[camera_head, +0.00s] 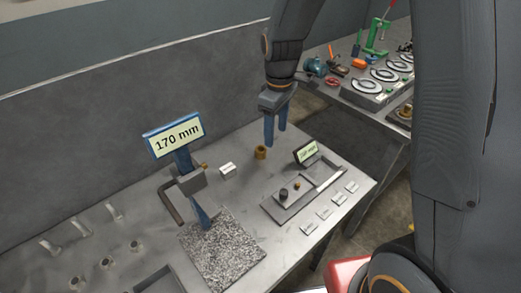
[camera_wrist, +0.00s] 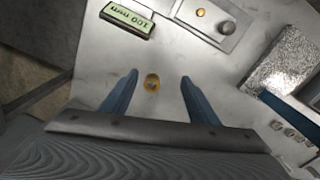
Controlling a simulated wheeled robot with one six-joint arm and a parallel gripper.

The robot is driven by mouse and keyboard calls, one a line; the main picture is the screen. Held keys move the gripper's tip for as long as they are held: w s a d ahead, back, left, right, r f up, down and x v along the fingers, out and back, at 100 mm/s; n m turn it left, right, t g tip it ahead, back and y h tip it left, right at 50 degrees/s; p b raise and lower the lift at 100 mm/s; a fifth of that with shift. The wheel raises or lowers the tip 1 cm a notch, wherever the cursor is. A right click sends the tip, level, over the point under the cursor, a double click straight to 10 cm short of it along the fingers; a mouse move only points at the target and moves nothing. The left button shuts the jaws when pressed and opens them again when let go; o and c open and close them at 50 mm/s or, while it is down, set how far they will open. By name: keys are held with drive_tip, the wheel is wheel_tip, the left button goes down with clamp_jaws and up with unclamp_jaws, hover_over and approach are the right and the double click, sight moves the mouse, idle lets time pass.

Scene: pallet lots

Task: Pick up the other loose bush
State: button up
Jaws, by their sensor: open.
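A small brass-coloured bush (camera_head: 260,152) stands alone on the grey bench top, and it also shows in the wrist view (camera_wrist: 152,82). My gripper (camera_head: 275,138) is open and empty, pointing down close to the bush. In the wrist view its two blue fingers (camera_wrist: 159,76) are wide apart, with the bush between their lines of sight and nearer the left finger. I cannot tell how high the fingertips are above the bench. A smaller brass piece (camera_head: 297,185) and a dark cylinder (camera_head: 283,193) sit on a shallow tray (camera_head: 272,212).
A "170 mm" display (camera_head: 174,135) stands over a speckled slab (camera_head: 222,258). A small display (camera_head: 306,151) is near the tray. A white block (camera_head: 227,169) lies left of the bush. Several pale blocks (camera_head: 324,213) line the right edge. A second bench (camera_head: 370,105) stands behind.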

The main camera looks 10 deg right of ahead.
sight(261, 148)
drive_tip(key=w+a+n, duration=0.1)
drive_tip(key=w+a+f+n, duration=0.1)
drive_tip(key=w, duration=0.1)
drive_tip(key=w+a+f+n, duration=0.1)
drive_tip(key=a+n, duration=0.1)
drive_tip(key=shift+w, duration=0.25)
drive_tip(key=shift+w+a+f+p, duration=0.15)
drive_tip(key=shift+a+f+p, duration=0.05)
drive_tip(key=shift+f+p, duration=0.1)
drive_tip(key=shift+w+d+f+p, duration=0.15)
drive_tip(key=shift+f+p, duration=0.7)
drive_tip(key=shift+f, duration=1.05)
drive_tip(key=shift+s+d+f+p, duration=0.1)
drive_tip(key=shift+f+p, duration=0.7)
drive_tip(key=shift+f, duration=1.05)
drive_tip(key=shift+c, duration=0.2)
drive_tip(key=c, duration=1.2)
drive_tip(key=shift+w+r, duration=0.1)
drive_tip(key=shift+c, duration=0.2)
